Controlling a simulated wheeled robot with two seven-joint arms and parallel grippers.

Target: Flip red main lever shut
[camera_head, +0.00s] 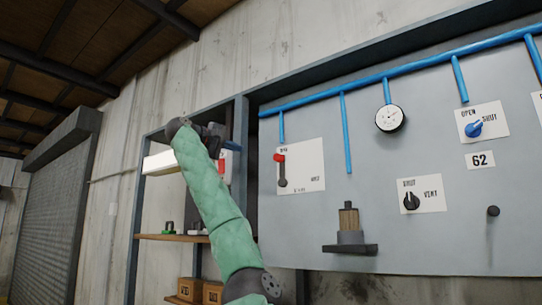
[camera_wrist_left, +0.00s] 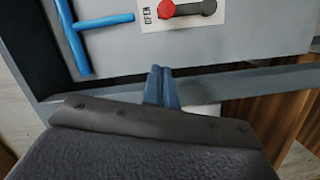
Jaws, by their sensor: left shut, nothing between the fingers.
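The red main lever (camera_head: 280,158) sits on a white plate on the grey panel, its red knob at the top and a dark pivot below. In the left wrist view the red knob (camera_wrist_left: 166,9) lies beside the word OPEN, with the dark arm to its right. My left gripper (camera_head: 232,146) is left of the plate, apart from the lever. Its blue fingertips (camera_wrist_left: 162,85) are together and empty, in front of the panel's edge in the wrist view. My right gripper is not in view.
Blue pipes (camera_head: 347,130) run across the panel. A gauge (camera_head: 390,118), a blue knob (camera_head: 473,129), a black knob (camera_head: 411,201) and a dark bracket (camera_head: 350,248) are further right. A shelf frame (camera_head: 240,150) stands behind my left arm.

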